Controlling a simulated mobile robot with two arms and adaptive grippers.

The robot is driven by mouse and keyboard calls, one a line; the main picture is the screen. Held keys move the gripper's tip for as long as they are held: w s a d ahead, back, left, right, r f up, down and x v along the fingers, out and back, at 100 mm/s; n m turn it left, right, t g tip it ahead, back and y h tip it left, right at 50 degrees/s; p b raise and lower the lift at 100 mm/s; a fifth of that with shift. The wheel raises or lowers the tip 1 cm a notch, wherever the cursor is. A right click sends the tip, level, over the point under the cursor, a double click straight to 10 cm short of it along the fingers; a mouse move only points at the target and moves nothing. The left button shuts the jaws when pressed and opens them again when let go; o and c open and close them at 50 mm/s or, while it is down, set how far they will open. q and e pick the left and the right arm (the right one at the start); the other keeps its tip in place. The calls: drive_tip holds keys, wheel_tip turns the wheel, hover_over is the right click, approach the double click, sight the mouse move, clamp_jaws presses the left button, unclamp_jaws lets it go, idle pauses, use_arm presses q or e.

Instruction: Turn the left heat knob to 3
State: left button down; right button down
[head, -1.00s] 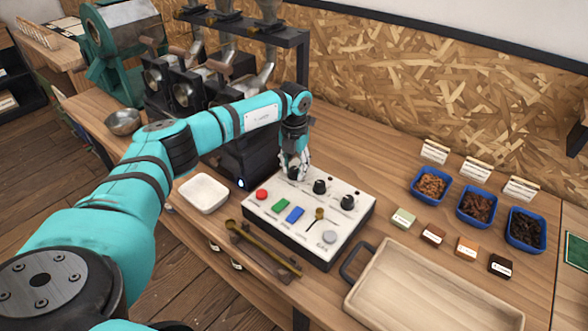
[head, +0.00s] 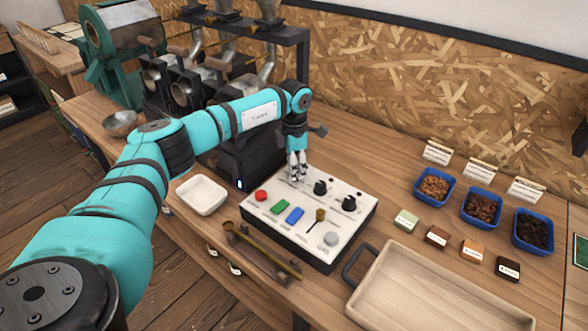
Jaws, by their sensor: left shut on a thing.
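The white control panel (head: 330,225) sits on the wooden bench, with a row of black knobs along its back part. My left gripper (head: 297,175) points down at the left end of this row, its fingers closed on the left heat knob. That knob is mostly hidden by the fingers, and I cannot read its setting. The middle knob (head: 321,187) and the right knob (head: 349,203) stand clear to its right. My right gripper is not in view.
The panel front has a red button (head: 261,196), a green key (head: 280,207), a blue key (head: 295,215) and a small lever (head: 319,216). A white dish (head: 202,195) stands left, a wooden tray (head: 440,300) front right. Blue bins (head: 434,187) stand at the right.

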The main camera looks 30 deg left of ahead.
use_arm(q)
drive_tip(key=shift+w+r+m, duration=0.1)
drive_tip(key=shift+r+m, duration=0.05)
drive_tip(key=shift+m, duration=0.85)
drive_tip(key=c, duration=0.9)
unclamp_jaws()
drive_tip(key=shift+c, duration=0.2)
wheel_tip(320, 180, up, 12)
